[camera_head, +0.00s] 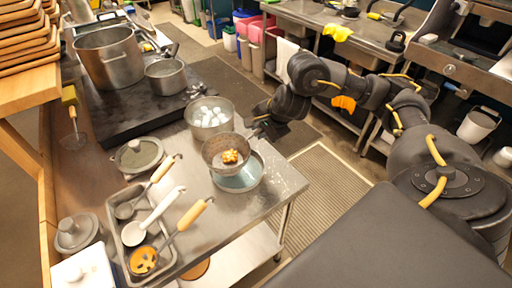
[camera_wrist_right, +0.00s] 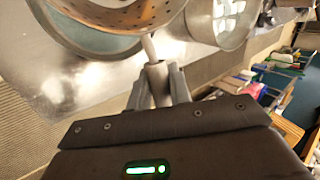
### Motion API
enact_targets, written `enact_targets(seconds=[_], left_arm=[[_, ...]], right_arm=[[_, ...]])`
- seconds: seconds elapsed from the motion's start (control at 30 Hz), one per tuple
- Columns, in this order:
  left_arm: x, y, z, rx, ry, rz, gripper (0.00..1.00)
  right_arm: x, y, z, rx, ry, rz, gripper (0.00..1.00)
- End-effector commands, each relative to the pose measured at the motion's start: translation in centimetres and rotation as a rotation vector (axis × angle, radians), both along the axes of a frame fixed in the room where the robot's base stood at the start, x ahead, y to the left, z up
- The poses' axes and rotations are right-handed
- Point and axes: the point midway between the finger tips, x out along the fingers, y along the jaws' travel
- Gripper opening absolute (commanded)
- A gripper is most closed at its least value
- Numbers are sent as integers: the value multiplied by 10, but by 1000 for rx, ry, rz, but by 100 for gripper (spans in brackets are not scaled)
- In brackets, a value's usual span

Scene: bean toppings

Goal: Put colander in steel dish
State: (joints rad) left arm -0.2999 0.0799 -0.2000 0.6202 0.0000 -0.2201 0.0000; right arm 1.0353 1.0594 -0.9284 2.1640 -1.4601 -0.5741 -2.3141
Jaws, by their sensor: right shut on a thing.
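The colander (camera_head: 213,151) is a perforated metal bowl with some orange-brown pieces inside. It is tilted a little and hangs over the round steel dish (camera_head: 238,182), covering its back part. Whether it touches the dish I cannot tell. My right gripper (camera_head: 254,134) is shut on the colander's handle, at its back right. In the right wrist view the handle (camera_wrist_right: 151,48) runs between my right fingers (camera_wrist_right: 157,76) to the perforated colander (camera_wrist_right: 115,13). The dish (camera_wrist_right: 75,38) shows below it. My left gripper is not in view.
A pot with white cubes (camera_head: 210,132) stands right behind the colander. A tray of ladles (camera_head: 171,263) and a lidded pot (camera_head: 138,157) are to the left. A black stove (camera_head: 133,112) carries two pots at the back. The counter's right front corner (camera_head: 280,182) is bare.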

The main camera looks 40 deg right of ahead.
Motion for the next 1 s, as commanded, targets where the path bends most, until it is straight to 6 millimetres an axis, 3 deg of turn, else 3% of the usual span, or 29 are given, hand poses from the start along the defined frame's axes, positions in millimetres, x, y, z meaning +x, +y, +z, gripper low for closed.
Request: enact_targets(seconds=[0.1,0.27,0.57,1.0], left_arm=[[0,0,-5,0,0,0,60],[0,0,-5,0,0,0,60],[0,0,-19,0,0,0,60],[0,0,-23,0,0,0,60]], right_arm=[[0,1,-11,2,0,1,0],[1,1,-12,2,-2,1,0],[0,1,-47,3,1,1,0],[0,0,-52,1,-2,1,0]])
